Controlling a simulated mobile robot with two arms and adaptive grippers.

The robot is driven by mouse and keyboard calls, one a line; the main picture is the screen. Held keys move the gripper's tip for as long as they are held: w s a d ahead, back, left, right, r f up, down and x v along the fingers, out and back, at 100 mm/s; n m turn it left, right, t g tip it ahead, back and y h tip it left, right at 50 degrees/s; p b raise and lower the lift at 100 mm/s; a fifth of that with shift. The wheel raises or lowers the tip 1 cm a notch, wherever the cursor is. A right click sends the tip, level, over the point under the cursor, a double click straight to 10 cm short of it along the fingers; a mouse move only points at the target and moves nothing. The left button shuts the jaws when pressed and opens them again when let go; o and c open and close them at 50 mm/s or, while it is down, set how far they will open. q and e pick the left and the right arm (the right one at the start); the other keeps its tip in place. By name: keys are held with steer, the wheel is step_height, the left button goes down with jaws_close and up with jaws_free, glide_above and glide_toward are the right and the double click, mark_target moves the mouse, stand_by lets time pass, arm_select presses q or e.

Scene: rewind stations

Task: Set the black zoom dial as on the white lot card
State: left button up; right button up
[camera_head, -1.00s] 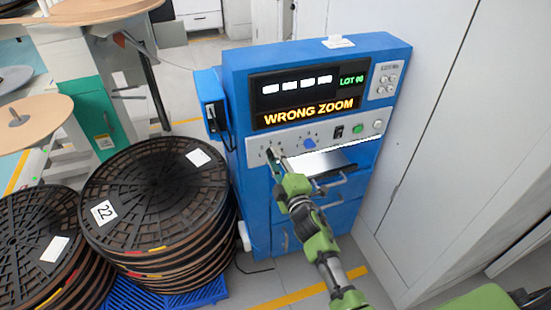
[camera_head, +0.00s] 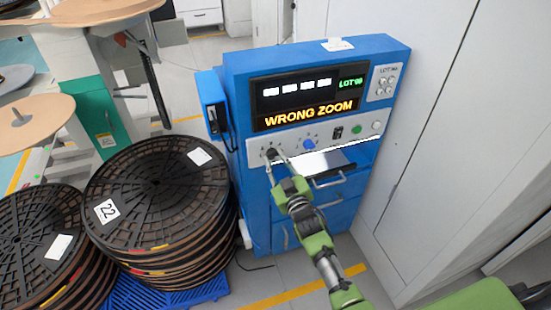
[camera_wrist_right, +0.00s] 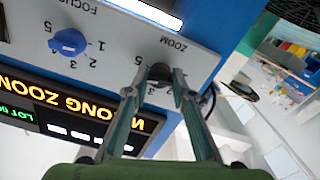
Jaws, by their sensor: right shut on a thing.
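The black zoom dial (camera_head: 271,153) sits at the left end of the pale control strip on the blue cabinet. In the right wrist view the dial (camera_wrist_right: 160,72) is under the word ZOOM, between my fingertips. My right gripper (camera_head: 274,160) is shut on it, one finger on each side. The fingers hide part of the dial and its scale, so I cannot tell its setting. The white lot card (camera_head: 384,82) is at the cabinet's upper right, with several small round marks too small to read. My left gripper is not in view.
The display (camera_head: 310,98) reads WRONG ZOOM. The blue focus dial (camera_head: 308,145) is right of the zoom dial and close to my fingers. A green button (camera_head: 358,128) is farther right. Stacked black reels (camera_head: 155,190) stand left of the cabinet; a white wall is at right.

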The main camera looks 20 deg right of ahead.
steer(key=m+p, duration=0.1)
steer(key=m, duration=0.4)
steer(key=shift+f, duration=0.1)
stand_by(0.5)
steer(key=o, duration=1.1)
steer(key=s, duration=1.2)
steer(key=shift+d, duration=0.2)
